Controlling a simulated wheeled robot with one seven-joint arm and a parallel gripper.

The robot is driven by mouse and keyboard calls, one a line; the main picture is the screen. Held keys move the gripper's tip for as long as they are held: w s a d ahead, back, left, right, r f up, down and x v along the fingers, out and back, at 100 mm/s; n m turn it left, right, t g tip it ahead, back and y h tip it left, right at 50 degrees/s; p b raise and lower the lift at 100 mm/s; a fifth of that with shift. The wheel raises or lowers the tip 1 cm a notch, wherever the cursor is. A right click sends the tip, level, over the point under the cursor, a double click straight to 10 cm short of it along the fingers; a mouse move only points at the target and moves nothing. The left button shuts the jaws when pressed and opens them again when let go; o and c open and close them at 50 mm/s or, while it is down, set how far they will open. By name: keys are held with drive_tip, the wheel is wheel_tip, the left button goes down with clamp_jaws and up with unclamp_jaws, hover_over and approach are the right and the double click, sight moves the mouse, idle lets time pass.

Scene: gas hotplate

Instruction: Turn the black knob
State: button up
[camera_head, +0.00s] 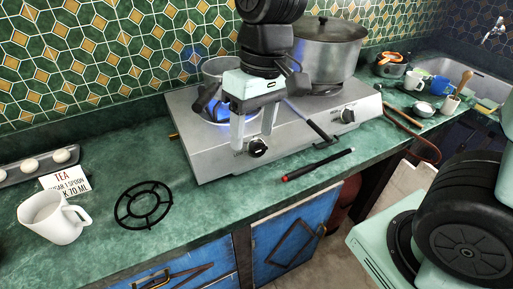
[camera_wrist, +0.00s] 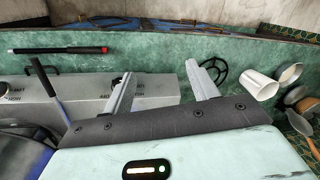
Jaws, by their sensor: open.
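The hotplate (camera_head: 205,160) is a silver two-burner unit with two black knobs on its front. The left black knob (camera_head: 257,147) sits just below and between my fingertips in the head view. The right black knob (camera_head: 347,115) is well to the right of my gripper. My gripper (camera_head: 252,140) points down over the front of the hotplate, its two pale fingers spread and empty. In the wrist view my gripper (camera_wrist: 160,72) also shows open. There a dark knob (camera_wrist: 117,82) is partly hidden by the left finger. I cannot tell whether a finger touches it.
A pan over a lit blue flame (camera_head: 217,110) is behind my gripper. A large lidded pot (camera_head: 328,55) stands on the right burner. A black-and-red stick (camera_head: 318,164) lies in front. A burner grate (camera_head: 143,204) and white mug (camera_head: 54,217) are left.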

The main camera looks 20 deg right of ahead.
drive_tip(key=w+d+m+b, duration=0.2)
drive_tip(key=w+d+m, duration=0.2)
drive_tip(key=w+d, duration=0.75)
approach(260, 146)
drive_tip(key=shift+y, duration=0.3)
drive_tip(key=x, duration=0.9)
drive_tip(key=shift+d+f, duration=0.2)
drive_tip(key=shift+d, duration=0.05)
drive_tip(key=c, duration=0.9)
